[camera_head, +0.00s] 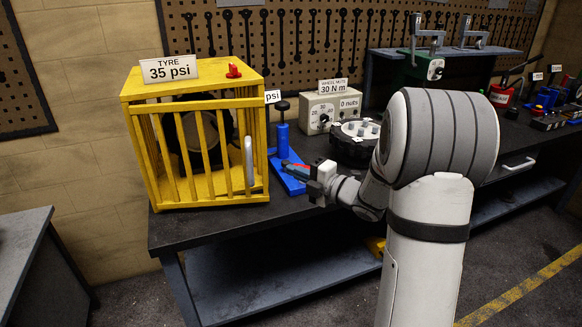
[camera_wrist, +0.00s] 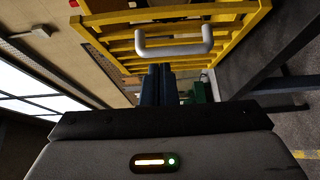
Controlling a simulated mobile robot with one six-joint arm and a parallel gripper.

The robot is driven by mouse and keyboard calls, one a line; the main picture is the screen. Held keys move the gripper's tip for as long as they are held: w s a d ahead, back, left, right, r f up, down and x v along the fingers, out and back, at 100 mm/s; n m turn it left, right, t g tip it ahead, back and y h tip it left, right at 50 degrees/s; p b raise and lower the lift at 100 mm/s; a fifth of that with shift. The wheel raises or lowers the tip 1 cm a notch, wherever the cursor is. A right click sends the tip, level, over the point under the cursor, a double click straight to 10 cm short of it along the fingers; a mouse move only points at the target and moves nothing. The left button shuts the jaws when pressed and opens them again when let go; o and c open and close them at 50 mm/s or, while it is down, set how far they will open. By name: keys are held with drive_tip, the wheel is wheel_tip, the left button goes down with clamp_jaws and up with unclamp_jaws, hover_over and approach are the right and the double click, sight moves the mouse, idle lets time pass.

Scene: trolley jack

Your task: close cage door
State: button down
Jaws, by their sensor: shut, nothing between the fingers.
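The yellow barred cage (camera_head: 187,87) stands at the left end of the dark bench, with a wheel inside. Its barred door (camera_head: 220,185) faces front and looks about in line with the cage front; I cannot tell whether a small gap is left. The light grey U-shaped handle (camera_head: 249,163) is on the door's right part. In the wrist view the handle (camera_wrist: 173,50) lies just beyond my fingertips, with yellow bars behind it. My gripper (camera_head: 289,167) is right of the cage, apart from the handle. Its dark blue fingers (camera_wrist: 161,72) are together and empty.
A blue pump-like tool (camera_head: 283,140) stands right of the cage, close behind my gripper. A grey gauge box (camera_head: 330,110) and a dark round hub (camera_head: 352,140) stand further right. A red knob (camera_head: 234,71) and a tyre sign (camera_head: 170,70) sit on the cage top.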

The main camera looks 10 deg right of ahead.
drive_tip(key=p+x, duration=0.1)
drive_tip(key=x, duration=0.2)
drive_tip(key=w+d+p+x, duration=0.1)
drive_tip(key=x, duration=0.2)
drive_tip(key=p+x, duration=0.1)
drive_tip(key=x, duration=0.3)
drive_tip(key=shift+w+d+r+p, duration=0.1)
drive_tip(key=shift+w+d+p, duration=0.15)
drive_tip(key=shift+w+p, duration=0.05)
drive_tip(key=shift+w, duration=0.5)
drive_tip(key=shift+w, duration=0.1)
